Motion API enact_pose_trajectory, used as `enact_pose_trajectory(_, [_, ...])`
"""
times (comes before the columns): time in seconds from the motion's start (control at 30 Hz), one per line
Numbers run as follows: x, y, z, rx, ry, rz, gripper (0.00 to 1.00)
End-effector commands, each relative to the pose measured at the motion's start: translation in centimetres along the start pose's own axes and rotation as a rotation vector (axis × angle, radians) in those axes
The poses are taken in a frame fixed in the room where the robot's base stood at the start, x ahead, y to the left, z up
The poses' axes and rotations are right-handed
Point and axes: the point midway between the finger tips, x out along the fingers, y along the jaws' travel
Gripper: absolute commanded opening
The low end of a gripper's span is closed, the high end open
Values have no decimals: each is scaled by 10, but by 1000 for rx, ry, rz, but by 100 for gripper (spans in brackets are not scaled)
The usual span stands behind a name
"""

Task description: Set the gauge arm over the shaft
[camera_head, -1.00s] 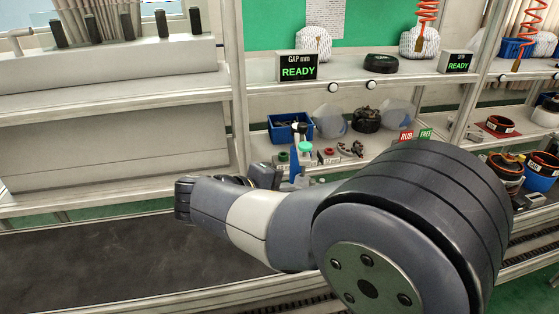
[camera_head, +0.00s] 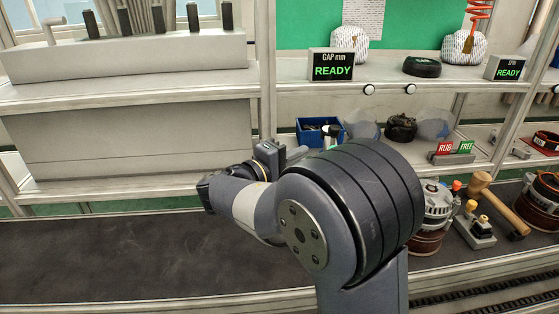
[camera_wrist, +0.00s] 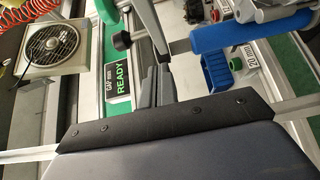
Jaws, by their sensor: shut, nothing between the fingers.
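My gripper (camera_wrist: 155,88) points away from the camera in the wrist view, its grey fingers together with nothing between them. In the head view my gripper (camera_head: 275,155) is small and partly hidden by my arm, in front of the shelf. A blue bar (camera_wrist: 235,30) with metal parts at its right end crosses the top of the wrist view, beyond the fingers and apart from them. I cannot tell which of these is the gauge arm. The shaft is not clearly visible.
A GAP mm display (camera_head: 332,64) reads READY on the upper shelf. A blue bin (camera_head: 318,132) and RUB/FREE signs (camera_head: 455,148) stand below. A round machine with copper-brown windings (camera_head: 428,220) and a mallet (camera_head: 498,205) are at right. The dark bench at left (camera_head: 110,255) is clear.

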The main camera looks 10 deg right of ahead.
Motion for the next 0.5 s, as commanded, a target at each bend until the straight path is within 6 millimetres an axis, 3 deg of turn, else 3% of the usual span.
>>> enact_pose_trajectory(0.2, [20,1,23,-1,-2,0,0])
enact_pose_trajectory(0.5, [25,0,28,-1,0,-1,0])
